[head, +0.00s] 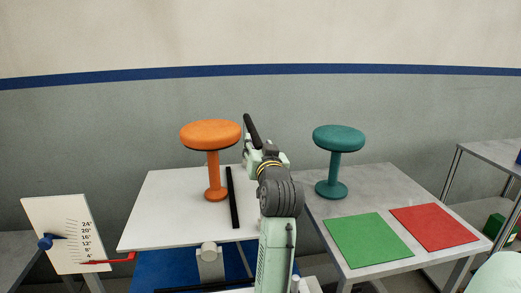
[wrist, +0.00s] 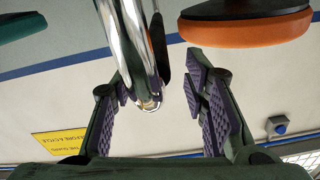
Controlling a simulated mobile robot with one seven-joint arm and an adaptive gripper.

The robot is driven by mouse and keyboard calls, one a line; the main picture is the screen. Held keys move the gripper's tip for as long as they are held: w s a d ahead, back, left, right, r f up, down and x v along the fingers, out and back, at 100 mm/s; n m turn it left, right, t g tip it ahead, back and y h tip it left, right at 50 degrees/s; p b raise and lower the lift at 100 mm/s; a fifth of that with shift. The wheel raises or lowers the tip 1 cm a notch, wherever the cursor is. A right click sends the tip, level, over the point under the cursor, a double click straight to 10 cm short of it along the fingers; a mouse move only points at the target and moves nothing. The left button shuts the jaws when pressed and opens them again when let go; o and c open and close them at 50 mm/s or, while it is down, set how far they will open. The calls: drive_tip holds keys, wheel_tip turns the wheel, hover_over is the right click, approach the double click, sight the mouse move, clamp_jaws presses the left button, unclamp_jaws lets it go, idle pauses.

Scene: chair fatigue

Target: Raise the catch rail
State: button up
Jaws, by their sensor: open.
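A long black bar (head: 233,198) stretches along the right part of the white tabletop, and it may be the catch rail; I cannot tell for sure. My gripper (wrist: 155,82) is open, its purple-padded fingers on either side of a shiny chrome bar (wrist: 130,45). A thin dark rod (wrist: 159,45) shows beside the chrome bar. In the head view my gripper (head: 262,148) is above the gap between the tables, mostly hidden by my arm; a dark bar (head: 252,130) sticks up there.
An orange stool (head: 211,136) stands on the white tabletop (head: 165,205), left of my arm. A teal stool (head: 338,140) and green (head: 368,239) and red (head: 434,227) mats are on the grey table to the right. A scale board (head: 68,235) with a red pointer stands left.

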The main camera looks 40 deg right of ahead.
drive_tip(key=shift+s+f, duration=0.1)
drive_tip(key=shift+f, duration=0.15)
drive_tip(key=shift+s, duration=0.25)
drive_tip(key=v, duration=1.1)
drive_tip(key=shift+a+r, duration=0.15)
drive_tip(key=shift+a, duration=0.1)
drive_tip(key=shift+s, duration=0.1)
